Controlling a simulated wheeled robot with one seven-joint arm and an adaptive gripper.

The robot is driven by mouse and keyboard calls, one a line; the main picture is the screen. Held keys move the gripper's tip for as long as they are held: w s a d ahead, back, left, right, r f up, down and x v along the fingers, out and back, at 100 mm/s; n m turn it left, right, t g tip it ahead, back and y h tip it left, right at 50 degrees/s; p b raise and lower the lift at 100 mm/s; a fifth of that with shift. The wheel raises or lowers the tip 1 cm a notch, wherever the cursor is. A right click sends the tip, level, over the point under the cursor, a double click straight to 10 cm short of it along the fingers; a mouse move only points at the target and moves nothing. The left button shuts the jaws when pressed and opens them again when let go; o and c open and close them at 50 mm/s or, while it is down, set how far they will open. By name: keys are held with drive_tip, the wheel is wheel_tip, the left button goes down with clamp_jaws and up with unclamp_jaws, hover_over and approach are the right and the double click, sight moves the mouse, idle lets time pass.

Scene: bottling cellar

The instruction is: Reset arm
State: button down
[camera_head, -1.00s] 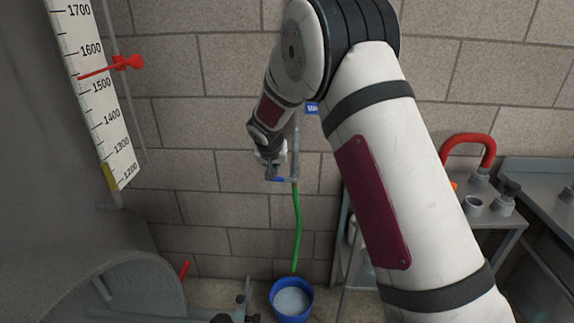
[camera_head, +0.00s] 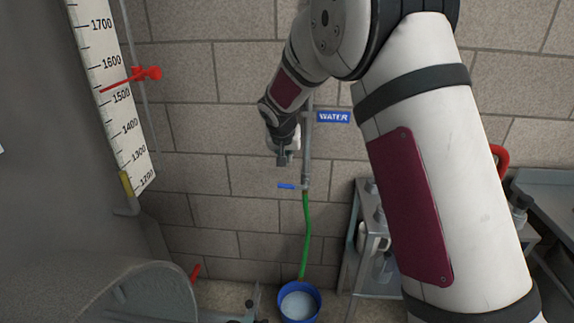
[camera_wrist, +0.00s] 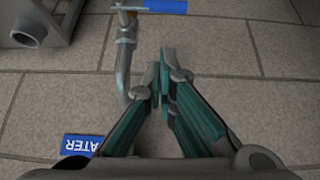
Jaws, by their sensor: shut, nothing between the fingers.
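My gripper (camera_head: 283,158) hangs at the end of my bent arm, in front of the block wall and just left of the water pipe (camera_head: 307,150). In the wrist view my gripper (camera_wrist: 160,70) has its teal-sided fingers together at the tips, with nothing between them. The blue valve handle (camera_head: 286,186) lies below my gripper in the head view, apart from it. The handle also shows at the top of the wrist view (camera_wrist: 165,6).
A green hose (camera_head: 306,235) runs down from the tap into a blue bucket (camera_head: 299,302) of pale liquid. A tank with a scale (camera_head: 115,100) and red pointer stands left. A blue WATER sign (camera_head: 333,117) is on the wall. Metal stands with fittings (camera_head: 375,245) are at right.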

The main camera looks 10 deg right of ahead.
drive_tip(key=s+d+r+g+p, duration=0.1)
drive_tip(key=s+d+r+p, duration=0.15)
drive_tip(key=s+r, duration=0.9)
drive_tip(key=s+d+r+p, duration=0.25)
drive_tip(key=s+r, duration=0.55)
drive_tip(key=s, duration=0.6)
drive_tip(key=s+a+r+n+y+p, duration=0.1)
drive_tip(key=s+p, duration=0.1)
drive_tip(key=s, duration=1.1)
drive_tip(key=s+a+r+n+g+y+p, duration=0.1)
drive_tip(key=s+n+p, duration=0.1)
drive_tip(key=s, duration=1.1)
drive_tip(key=shift+s+a+r+p, duration=0.15)
drive_tip(key=shift+s+r+p, duration=0.2)
drive_tip(key=shift+p, duration=0.45)
